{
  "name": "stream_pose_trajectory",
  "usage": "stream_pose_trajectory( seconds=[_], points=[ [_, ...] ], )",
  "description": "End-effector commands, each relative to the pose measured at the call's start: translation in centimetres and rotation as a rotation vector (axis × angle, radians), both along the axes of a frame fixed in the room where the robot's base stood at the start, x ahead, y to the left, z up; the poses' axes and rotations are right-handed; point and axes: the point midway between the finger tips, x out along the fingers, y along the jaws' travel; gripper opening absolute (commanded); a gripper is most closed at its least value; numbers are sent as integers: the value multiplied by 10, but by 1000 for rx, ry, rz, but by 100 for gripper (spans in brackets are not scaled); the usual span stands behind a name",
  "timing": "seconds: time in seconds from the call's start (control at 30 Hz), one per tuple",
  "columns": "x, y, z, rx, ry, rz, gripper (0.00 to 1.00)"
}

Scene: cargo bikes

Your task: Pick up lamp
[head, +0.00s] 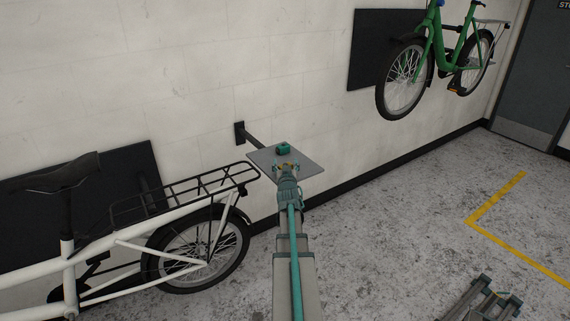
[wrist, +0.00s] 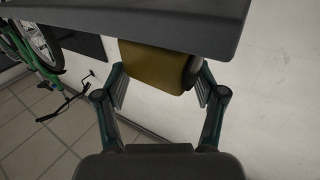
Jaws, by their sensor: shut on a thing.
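A yellow-brown block-like thing with a dark rounded end, seemingly the lamp (wrist: 152,68), sits between the fingers of my gripper (wrist: 160,88) in the wrist view. Its upper part is hidden behind the edge of a dark grey plate (wrist: 135,16). My gripper is shut on it, with one finger at each side. A small green thing (head: 283,149) shows over the shelf. The lamp's outline is too small to tell in the head view.
A white cargo bike (head: 130,243) with a black rear rack (head: 190,190) stands close on the left. A green bike (head: 430,55) hangs on the wall at the upper right. The floor (head: 400,220) right of my arm is mostly clear, with a yellow line (head: 500,192).

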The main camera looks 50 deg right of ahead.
Motion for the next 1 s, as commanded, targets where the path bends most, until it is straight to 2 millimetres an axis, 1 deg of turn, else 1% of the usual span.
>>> stream_pose_trajectory(
  seconds=[0.03, 0.2, 0.4, 0.5, 0.7, 1.0],
  points=[
    [-13, 15, -2, -1, 1, 0, 33],
    [-40, 48, -2, 0, 0, 0, 33],
    [-69, 82, -1, 0, 0, 0, 33],
    [-79, 94, 0, 0, 0, 0, 33],
    [-89, 106, 1, -1, -1, 0, 33],
    [-92, 109, 0, -1, -1, -1, 33]
  ],
)
